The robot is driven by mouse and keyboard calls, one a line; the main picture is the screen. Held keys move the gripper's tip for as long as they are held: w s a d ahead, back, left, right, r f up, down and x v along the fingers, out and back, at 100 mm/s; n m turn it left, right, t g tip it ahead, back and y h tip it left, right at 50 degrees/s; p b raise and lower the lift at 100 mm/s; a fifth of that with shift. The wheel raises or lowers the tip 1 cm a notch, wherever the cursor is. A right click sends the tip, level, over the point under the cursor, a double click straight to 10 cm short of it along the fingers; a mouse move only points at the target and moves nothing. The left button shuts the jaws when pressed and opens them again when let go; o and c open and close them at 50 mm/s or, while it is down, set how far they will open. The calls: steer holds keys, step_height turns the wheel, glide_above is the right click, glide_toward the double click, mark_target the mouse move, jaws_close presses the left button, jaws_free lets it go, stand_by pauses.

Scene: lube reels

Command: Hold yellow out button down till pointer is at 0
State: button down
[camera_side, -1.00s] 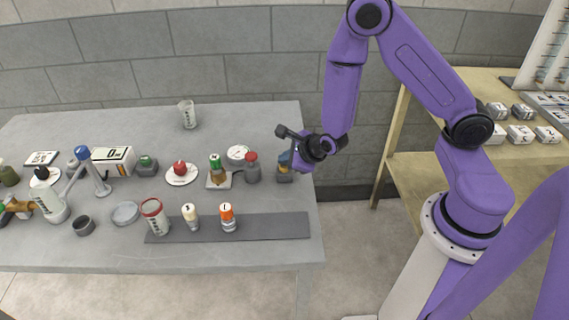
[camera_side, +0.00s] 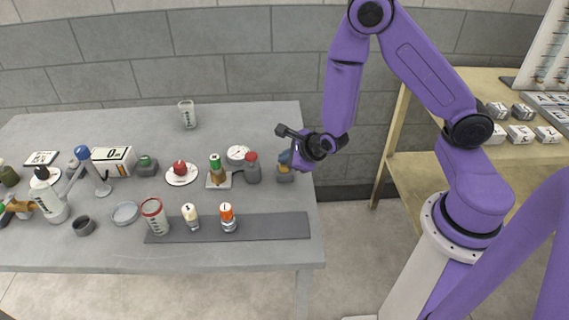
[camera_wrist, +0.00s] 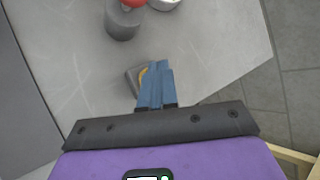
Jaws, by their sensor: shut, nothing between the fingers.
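The yellow button (camera_wrist: 143,75) sits on a small grey box (camera_wrist: 132,80), partly hidden behind my blue fingers in the wrist view. In the side view the box (camera_side: 285,177) is near the table's right edge. My gripper (camera_wrist: 154,64) is shut and empty. Its fingertips are over the button; I cannot tell whether they press it. In the side view my gripper (camera_side: 287,158) is just above the box. A round white dial (camera_side: 238,154) lies to the left of it. Its pointer is too small to read. Only part of the dial (camera_wrist: 163,3) shows in the wrist view.
A grey cylinder with a red top (camera_side: 252,168) stands close to the left of the button box.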

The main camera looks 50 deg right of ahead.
steer(key=shift+r, duration=0.75)
steer(key=shift+r, duration=0.1)
steer(key=shift+r, duration=2.4)
steer(key=s+a+r+n+g+y, duration=0.25)
steer(key=s+a+n, duration=0.4)
steer(key=n, duration=0.35)
steer(key=s+a+r+n+g+y, duration=0.25)
steer(key=s+a+n, duration=0.25)
steer(key=s+n, duration=0.3)
steer(key=s+d+r+n+g+h, duration=0.2)
steer(key=s+d+n, duration=0.2)
steer(key=n, duration=0.7)
steer(key=s+d+r+n+g+h, duration=0.2)
steer(key=s+d+r+n, duration=0.1)
steer(key=s+n, duration=0.6)
steer(key=shift+d+r+n, duration=0.25)
steer(key=shift+d+n, duration=0.35)
steer(key=shift+n, duration=0.5)
